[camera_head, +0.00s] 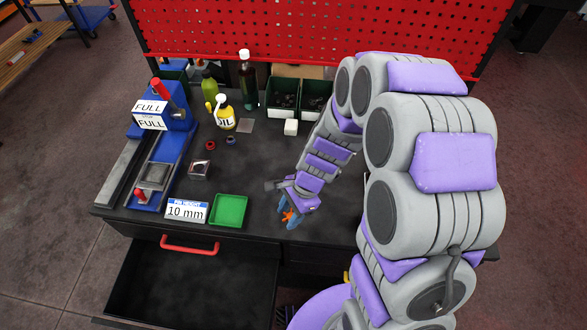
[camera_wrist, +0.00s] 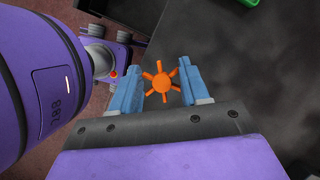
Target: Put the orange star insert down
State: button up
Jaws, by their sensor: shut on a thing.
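The orange star insert (camera_wrist: 159,83) is a small piece with several points, held between the two blue fingers of my gripper (camera_wrist: 158,85) in the wrist view. In the head view, the orange star insert (camera_head: 288,215) shows at the fingertips of my gripper (camera_head: 288,219). The gripper is shut on it, near the front edge of the dark table (camera_head: 255,170), right of the green tray. I cannot tell how high the star is above the table.
The green tray (camera_head: 229,210) looks empty. Left of it stands a "10 mm" sign (camera_head: 187,211). A blue vise-like device (camera_head: 160,160) is at the left. An oil bottle (camera_head: 224,118) and dark bins (camera_head: 284,98) stand behind. An open drawer (camera_head: 190,285) juts out in front.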

jog(key=shift+s+d+m, duration=0.1)
jog(key=shift+s+m, duration=0.3)
jog(key=shift+s, duration=0.3)
jog(key=w, duration=0.4)
jog(key=w+f+b, duration=0.1)
jog(key=w, duration=0.4)
jog(key=w+d+b, duration=0.1)
jog(key=w, duration=0.4)
jog(key=shift+w+d+f, duration=0.1)
jog(key=shift+f, duration=0.25)
jog(key=shift+w+b, duration=0.3)
jog(key=shift+w, duration=0.55)
notch_tip(320, 180, down, 4)
jog(key=shift+s+r+b, duration=0.1)
jog(key=shift+r+b, duration=0.05)
jog(key=shift+b, duration=0.5)
jog(key=shift+r, duration=0.1)
jog(key=o, duration=1)
